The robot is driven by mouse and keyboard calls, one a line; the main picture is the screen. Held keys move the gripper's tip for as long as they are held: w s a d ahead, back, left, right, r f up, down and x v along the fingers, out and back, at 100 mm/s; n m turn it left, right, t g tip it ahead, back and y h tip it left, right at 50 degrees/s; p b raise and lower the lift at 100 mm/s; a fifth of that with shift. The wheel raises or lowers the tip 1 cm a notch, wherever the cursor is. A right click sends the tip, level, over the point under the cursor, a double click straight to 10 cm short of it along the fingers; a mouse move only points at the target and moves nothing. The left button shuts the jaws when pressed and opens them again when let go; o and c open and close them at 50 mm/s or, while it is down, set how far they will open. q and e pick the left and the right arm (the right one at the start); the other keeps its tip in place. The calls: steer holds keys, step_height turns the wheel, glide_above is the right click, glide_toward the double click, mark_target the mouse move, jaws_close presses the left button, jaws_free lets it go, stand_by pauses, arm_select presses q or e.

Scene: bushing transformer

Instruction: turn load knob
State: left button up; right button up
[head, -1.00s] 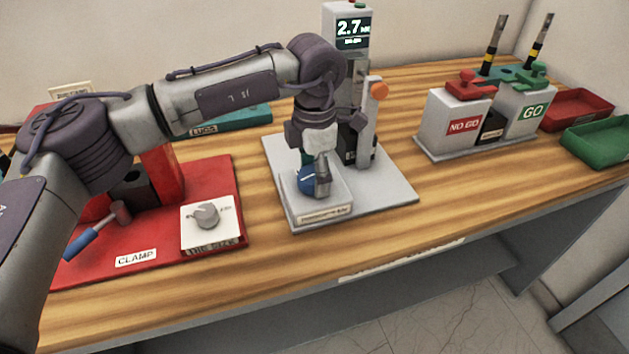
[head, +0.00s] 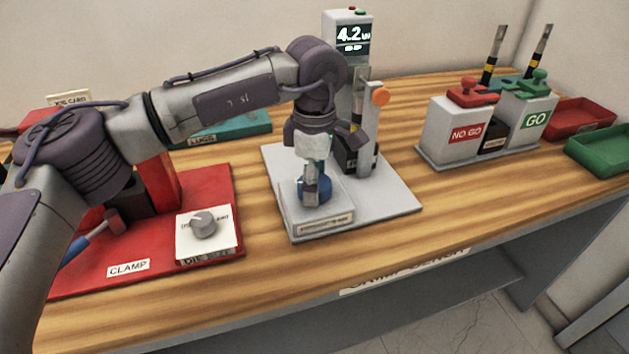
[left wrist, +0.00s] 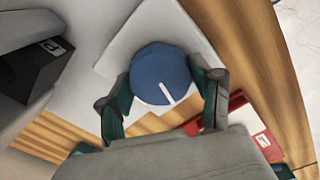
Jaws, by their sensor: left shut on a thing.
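The blue load knob (head: 316,190) sits on a light grey block (head: 325,226) at the front of the tester's base plate. My left gripper (head: 312,188) points down over it and is shut on it. In the left wrist view the round blue knob (left wrist: 160,74) lies between the two fingers (left wrist: 165,95), one on each side, and its white pointer line angles toward the lower right. The tester's display (head: 353,37) reads 4.2. In the head view my fingers hide part of the knob. My right gripper is in neither view.
To the left is a red CLAMP base (head: 150,255) with a grey die-size knob (head: 203,224). The NO GO (head: 463,130) and GO (head: 530,113) gauges stand to the right, beside red and green trays (head: 605,150). The tester's post (head: 367,130) rises close behind my gripper.

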arm_select(q)
steer(key=shift+r, duration=0.1)
steer(key=o, duration=1.1)
steer(key=shift+o, duration=0.2)
step_height(320, 180, up, 12)
